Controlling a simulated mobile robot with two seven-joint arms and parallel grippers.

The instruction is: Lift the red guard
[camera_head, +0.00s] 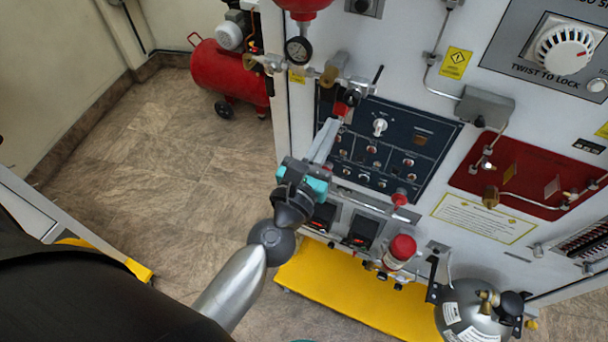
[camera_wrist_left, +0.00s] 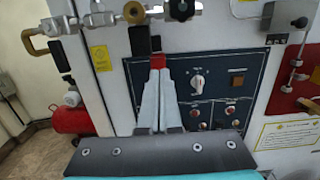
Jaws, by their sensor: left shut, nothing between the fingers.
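My left gripper (camera_head: 332,124) reaches up from below to the upper left part of a dark blue control panel (camera_head: 428,122). Its grey fingers are shut together with nothing between them. A small red guard (camera_head: 341,109) shows right at the fingertips; the fingers cover part of it. In the left wrist view the red guard (camera_wrist_left: 158,62) sits just above the tips of the left gripper (camera_wrist_left: 157,72), with a dark piece above it. I cannot tell whether the tips touch the guard. The right gripper is not in view.
A white selector knob (camera_head: 379,126) is right of the fingers on the panel. Brass valves and a pressure gauge (camera_head: 299,49) stand out above. A red cylinder cap (camera_head: 403,247), a yellow step (camera_head: 330,285) and a silver tank (camera_head: 470,310) are below.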

